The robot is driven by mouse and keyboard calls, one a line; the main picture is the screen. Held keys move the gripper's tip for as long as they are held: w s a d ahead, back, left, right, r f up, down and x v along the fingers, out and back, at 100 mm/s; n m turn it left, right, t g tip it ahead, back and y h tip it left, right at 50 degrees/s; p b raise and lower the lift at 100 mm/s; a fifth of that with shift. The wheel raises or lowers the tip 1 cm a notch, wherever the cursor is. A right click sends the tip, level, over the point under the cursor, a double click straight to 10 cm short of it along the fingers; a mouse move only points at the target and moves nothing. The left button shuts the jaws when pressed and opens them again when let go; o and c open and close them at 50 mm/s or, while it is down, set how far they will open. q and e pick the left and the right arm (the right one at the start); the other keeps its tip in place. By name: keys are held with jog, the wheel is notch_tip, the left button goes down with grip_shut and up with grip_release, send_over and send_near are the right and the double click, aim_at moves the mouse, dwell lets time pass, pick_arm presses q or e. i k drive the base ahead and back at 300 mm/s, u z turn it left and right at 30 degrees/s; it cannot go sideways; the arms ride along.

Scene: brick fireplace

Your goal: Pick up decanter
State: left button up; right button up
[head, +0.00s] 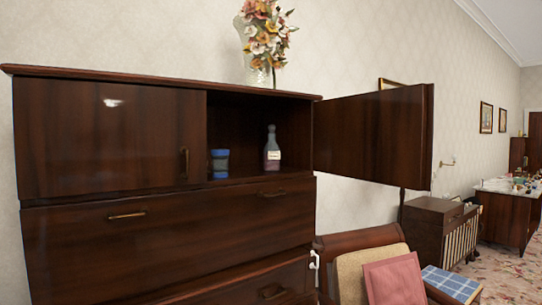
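A bottle-shaped decanter (272,152) with a pale label stands upright inside the open upper right compartment of the dark wooden cabinet (110,140). A small blue jar (219,163) stands to its left in the same compartment, apart from it. The compartment's door (375,138) is swung open to the right. Neither of my grippers shows in the head view.
The cabinet's upper left door is closed, and wide drawers lie below. A glass vase of flowers (264,40) stands on the cabinet top. An armchair (362,262) with a pink cushion (394,281) stands at the lower right, below the open door.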

aim_at(272, 151)
jog(key=u, duration=0.05)
jog(key=k, duration=0.45)
jog(key=z, duration=0.9)
jog(key=i, duration=1.1)
jog(key=u, duration=0.3)
jog(key=i, duration=0.8)
jog(key=u, duration=0.65)
